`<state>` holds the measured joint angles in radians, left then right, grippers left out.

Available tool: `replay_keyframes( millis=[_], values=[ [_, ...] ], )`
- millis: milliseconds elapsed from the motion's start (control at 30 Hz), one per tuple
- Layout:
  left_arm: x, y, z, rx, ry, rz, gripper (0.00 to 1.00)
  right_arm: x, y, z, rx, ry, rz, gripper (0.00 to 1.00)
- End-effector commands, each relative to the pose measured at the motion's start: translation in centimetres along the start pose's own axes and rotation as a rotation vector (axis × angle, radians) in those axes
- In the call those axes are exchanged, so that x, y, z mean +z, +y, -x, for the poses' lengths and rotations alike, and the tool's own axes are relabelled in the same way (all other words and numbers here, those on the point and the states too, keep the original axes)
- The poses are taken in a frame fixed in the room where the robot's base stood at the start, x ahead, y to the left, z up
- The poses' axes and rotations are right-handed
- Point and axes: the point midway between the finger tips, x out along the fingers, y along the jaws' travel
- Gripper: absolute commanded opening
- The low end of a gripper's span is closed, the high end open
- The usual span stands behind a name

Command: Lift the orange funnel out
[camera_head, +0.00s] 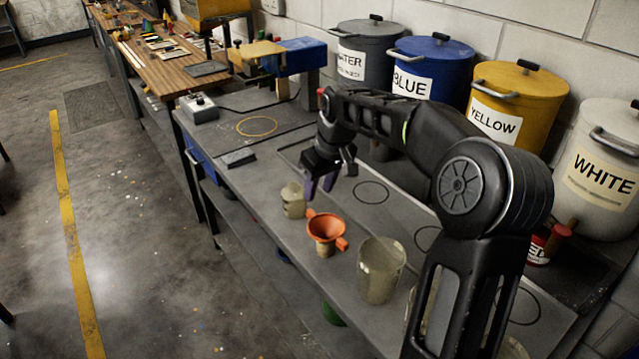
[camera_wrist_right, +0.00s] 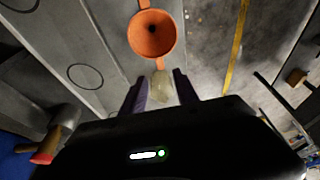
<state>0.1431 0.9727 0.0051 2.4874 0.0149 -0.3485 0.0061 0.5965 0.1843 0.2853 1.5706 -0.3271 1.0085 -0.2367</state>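The orange funnel (camera_head: 326,227) sits mouth up on the bench, its spout in the top of a small beige container (camera_head: 325,251). It has a tab on each side. In the right wrist view the funnel (camera_wrist_right: 152,35) is beyond the fingertips, near the top edge, its dark hole showing. My right gripper (camera_head: 322,184) is open above the bench, behind and above the funnel and apart from it. Its purple fingers also show in the right wrist view (camera_wrist_right: 160,82), with a beige container (camera_wrist_right: 160,86) visible in the gap. My left gripper is not in view.
A beige jug (camera_head: 293,201) stands behind the funnel, and a larger beige cup (camera_head: 380,272) stands to its right. Labelled buckets, blue (camera_head: 432,68), yellow (camera_head: 513,105) and white (camera_head: 606,170), line the wall. The bench (camera_head: 262,205) has bare room left of the jug.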

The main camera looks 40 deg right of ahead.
Motion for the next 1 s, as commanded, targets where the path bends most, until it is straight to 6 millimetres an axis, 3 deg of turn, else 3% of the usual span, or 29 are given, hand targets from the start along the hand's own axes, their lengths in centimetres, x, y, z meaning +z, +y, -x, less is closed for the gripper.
replay_keyframes(
  millis=[367, 1000],
  values=[
    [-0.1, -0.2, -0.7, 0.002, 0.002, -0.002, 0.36, 0.1, 0.0, -1.3, 0.000, 0.000, 0.000, 0.36],
    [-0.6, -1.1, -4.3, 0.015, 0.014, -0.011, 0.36, 0.1, -0.1, -8.8, -0.001, 0.000, 0.001, 0.36]
  ],
)
